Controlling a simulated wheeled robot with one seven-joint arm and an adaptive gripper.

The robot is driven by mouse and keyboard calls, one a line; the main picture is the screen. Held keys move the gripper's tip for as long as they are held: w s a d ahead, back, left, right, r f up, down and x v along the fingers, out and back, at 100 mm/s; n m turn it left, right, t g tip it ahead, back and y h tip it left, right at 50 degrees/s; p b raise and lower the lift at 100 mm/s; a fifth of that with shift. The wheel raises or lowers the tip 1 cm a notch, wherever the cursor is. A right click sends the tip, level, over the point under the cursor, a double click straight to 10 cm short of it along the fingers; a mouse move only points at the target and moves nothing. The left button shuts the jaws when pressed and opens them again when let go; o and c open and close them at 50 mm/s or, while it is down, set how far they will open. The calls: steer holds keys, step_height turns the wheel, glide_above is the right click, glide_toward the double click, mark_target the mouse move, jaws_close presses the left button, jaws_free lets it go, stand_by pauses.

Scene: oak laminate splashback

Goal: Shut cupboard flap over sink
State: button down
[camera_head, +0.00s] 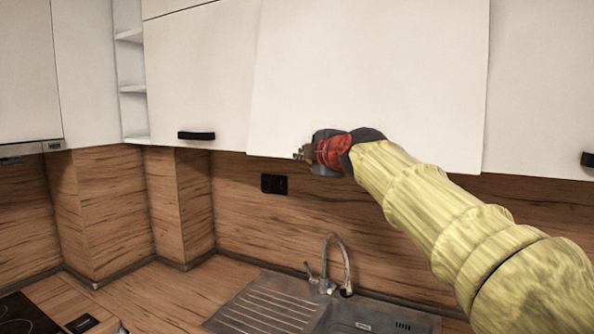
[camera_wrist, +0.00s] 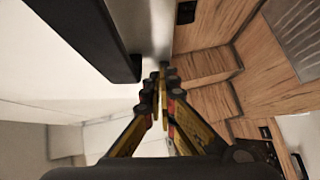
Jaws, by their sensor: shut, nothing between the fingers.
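The white cupboard flap (camera_head: 370,80) hangs over the sink (camera_head: 370,318) in the head view. It stands slightly out from the neighbouring fronts, its lower edge tilted forward, so it is ajar. My gripper (camera_head: 299,156) is at the flap's lower edge, left of its middle; whether it touches is unclear. No handle on the flap shows in the head view. In the wrist view my gripper (camera_wrist: 160,88) has its fingers together and empty. A dark handle bar (camera_wrist: 100,40) on a white front is close beside them; I cannot tell which front bears it.
A closed cupboard door (camera_head: 200,80) with a black handle (camera_head: 196,135) is left of the flap. Another cupboard front (camera_head: 545,90) is on the right. A tap (camera_head: 337,265) rises from the sink below. A black socket (camera_head: 274,184) sits on the wooden splashback (camera_head: 240,215).

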steer(key=w+d+f+b, duration=0.1)
steer(key=w+d+b, duration=0.3)
steer(key=w, duration=0.5)
steer(key=shift+w+f+n+t+b, duration=0.3)
steer(key=shift+w+t, duration=0.05)
steer(key=shift+t, duration=0.05)
steer(key=shift+d, duration=0.15)
